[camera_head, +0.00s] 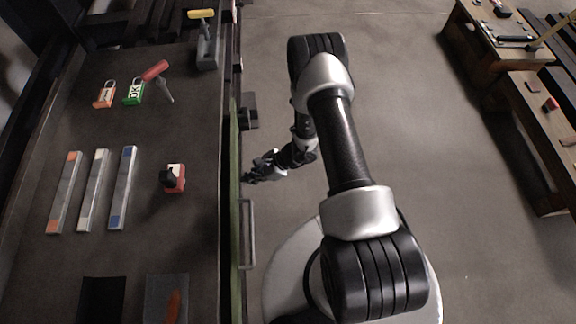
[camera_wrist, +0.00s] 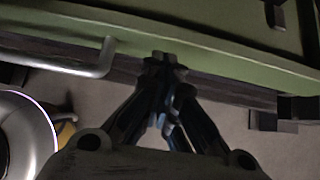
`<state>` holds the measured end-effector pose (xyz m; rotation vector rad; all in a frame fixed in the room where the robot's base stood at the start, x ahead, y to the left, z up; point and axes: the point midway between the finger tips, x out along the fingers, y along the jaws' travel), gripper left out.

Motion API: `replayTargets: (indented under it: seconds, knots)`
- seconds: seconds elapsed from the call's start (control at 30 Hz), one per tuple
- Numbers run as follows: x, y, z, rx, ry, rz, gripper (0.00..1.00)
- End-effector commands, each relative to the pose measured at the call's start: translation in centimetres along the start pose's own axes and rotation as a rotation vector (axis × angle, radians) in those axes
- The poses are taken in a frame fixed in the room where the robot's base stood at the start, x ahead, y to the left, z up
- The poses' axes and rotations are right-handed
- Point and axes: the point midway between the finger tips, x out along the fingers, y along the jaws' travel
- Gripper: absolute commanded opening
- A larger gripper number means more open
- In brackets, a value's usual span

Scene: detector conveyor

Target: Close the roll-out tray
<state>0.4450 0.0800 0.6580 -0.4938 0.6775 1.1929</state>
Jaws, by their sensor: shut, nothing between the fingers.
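A long green front panel (camera_head: 235,150) runs along the right edge of the dark work surface in the head view; it looks like the front of the roll-out tray. It carries a grey bar handle (camera_head: 247,235), which also shows at the upper left of the wrist view (camera_wrist: 75,62). How far out the tray stands, I cannot tell. My gripper (camera_head: 250,178) is shut and empty, beside the panel and just beyond the handle. In the wrist view my gripper's fingertips (camera_wrist: 165,62) meet the panel's lower edge in the picture; whether they touch it is unclear.
The dark surface (camera_head: 185,240) holds padlocks (camera_head: 105,94), several long bars (camera_head: 94,190) and a red-and-black block (camera_head: 173,178). A dark box (camera_head: 249,110) juts from the panel's side. Wooden benches (camera_head: 530,120) stand at right.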

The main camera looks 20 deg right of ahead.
Motion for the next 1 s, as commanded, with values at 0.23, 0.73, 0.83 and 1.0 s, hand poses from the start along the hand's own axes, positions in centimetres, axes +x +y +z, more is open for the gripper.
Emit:
replayTargets:
  seconds: [0.23,0.73,0.83,1.0]
  knots:
    - [-5.1,-0.5,-0.5,0.001,0.001,-0.003,0.0]
    - [-10.7,-0.4,-0.7,-0.001,0.002,0.002,0.0]
    - [-10.7,-0.4,-0.7,-0.001,0.002,0.002,0.0]
    - [-11.3,-0.7,0.1,-0.029,0.002,0.004,0.0]
